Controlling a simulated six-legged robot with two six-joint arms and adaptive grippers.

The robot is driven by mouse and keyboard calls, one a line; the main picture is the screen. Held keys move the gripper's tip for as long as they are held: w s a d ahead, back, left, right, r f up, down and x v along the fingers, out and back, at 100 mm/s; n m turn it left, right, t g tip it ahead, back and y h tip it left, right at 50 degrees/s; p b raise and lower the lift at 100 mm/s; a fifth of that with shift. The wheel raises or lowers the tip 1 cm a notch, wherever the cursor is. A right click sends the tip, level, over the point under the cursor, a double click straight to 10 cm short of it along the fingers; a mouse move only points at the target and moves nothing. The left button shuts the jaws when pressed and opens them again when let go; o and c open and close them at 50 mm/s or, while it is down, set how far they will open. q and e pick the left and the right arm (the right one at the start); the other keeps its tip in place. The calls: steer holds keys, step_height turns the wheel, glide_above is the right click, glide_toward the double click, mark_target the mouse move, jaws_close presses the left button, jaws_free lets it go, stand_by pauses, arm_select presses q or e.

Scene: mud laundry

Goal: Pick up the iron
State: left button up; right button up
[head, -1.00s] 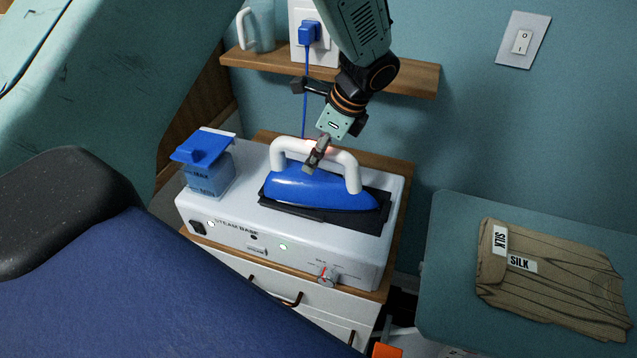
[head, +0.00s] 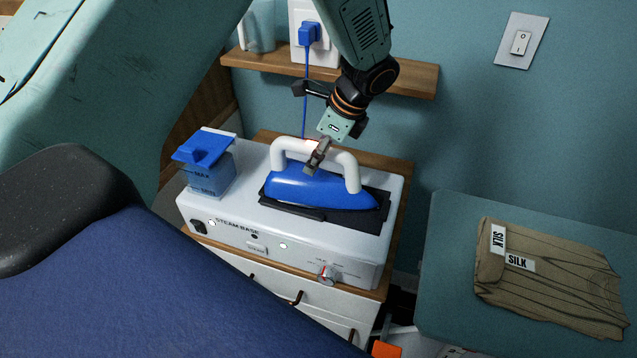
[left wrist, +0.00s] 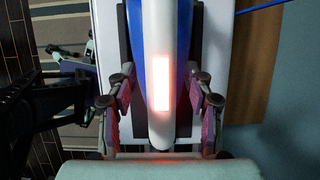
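The iron (head: 318,188) has a blue body and a thick white handle, and it rests flat on the dark plate (head: 272,206) of the white steam base (head: 245,232). My left gripper (head: 318,155) comes down from above at the handle, with one finger in front of it. In the left wrist view the white handle (left wrist: 170,40) lies between the fingers of my left gripper (left wrist: 161,112). The fingers are apart, with a gap showing at the handle's left side. My right gripper is not in view.
A water tank (head: 208,172) with a blue lid stands at the base's left end. A wooden shelf (head: 400,78) and a blue plug (head: 310,33) with its cord are behind. Folded brown cloth (head: 550,285) marked SILK lies on a teal surface (head: 445,265) at right.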

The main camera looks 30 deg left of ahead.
arm_select(q)
steer(key=shift+a, duration=0.1)
steer(key=c, duration=1)
jaws_close()
steer(key=shift+w+r, duration=0.1)
steer(key=shift+w, duration=0.15)
